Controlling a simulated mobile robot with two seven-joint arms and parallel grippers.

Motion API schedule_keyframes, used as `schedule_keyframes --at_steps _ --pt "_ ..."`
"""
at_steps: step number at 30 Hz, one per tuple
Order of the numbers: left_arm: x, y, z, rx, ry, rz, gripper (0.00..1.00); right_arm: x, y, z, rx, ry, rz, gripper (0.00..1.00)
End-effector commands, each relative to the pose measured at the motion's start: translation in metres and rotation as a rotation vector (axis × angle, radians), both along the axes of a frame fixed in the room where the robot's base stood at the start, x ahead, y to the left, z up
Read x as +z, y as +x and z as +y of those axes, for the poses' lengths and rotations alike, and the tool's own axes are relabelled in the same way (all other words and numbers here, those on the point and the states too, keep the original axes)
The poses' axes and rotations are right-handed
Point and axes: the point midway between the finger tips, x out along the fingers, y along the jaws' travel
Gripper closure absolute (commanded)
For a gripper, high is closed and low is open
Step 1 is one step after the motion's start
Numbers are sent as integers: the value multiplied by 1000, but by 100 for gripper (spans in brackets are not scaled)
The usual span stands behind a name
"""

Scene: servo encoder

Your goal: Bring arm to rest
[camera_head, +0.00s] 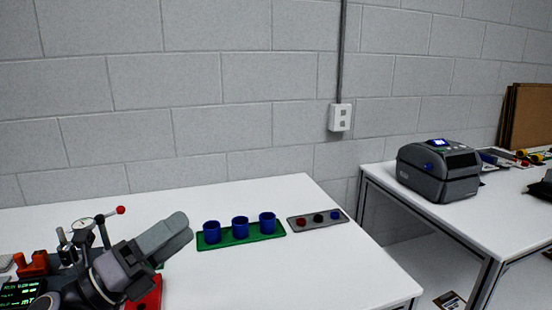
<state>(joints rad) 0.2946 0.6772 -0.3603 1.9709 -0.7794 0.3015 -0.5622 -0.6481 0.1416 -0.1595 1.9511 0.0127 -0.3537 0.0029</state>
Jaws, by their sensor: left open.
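My left gripper (178,231) reaches in from the lower left, above the near left part of the white table (330,268). Its two grey fingers point up and to the right, with nothing seen held in them. It is open, though the gap between the fingers shows poorly from this angle. A red block (152,294) shows partly behind and below the gripper. The gripper is left of the green tray (246,238) and apart from it. My right gripper is not in view.
Three blue cups (240,227) stand on the tray. A grey plate with red, black and blue round pieces (318,219) lies to its right. A metal fixture with a red-knobbed lever (104,216) and a lit display (20,294) crowd the left. A printer (438,172) stands on another table.

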Motion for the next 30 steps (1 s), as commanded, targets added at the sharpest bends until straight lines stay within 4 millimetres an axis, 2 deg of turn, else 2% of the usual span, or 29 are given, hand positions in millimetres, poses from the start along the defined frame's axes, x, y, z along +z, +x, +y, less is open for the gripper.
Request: schedule_keyframes --at_steps 5,8,11,14,17,21,24,30 --pt "-24 6 25 179 -377 295 20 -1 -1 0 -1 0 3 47" --pt "-49 4 44 289 -576 476 20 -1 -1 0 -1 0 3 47" --pt "-84 -4 62 408 -763 664 20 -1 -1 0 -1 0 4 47" --pt "-124 -20 77 534 -938 860 20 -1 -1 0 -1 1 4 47" --pt "-167 -46 87 671 -1098 1058 20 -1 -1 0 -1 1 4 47" --pt "-222 -97 93 875 -1288 1329 20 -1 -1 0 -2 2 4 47" --pt "-250 -134 91 1005 -1381 1487 20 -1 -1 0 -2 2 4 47" --pt "-282 -196 82 1213 -1490 1716 20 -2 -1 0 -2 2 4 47"
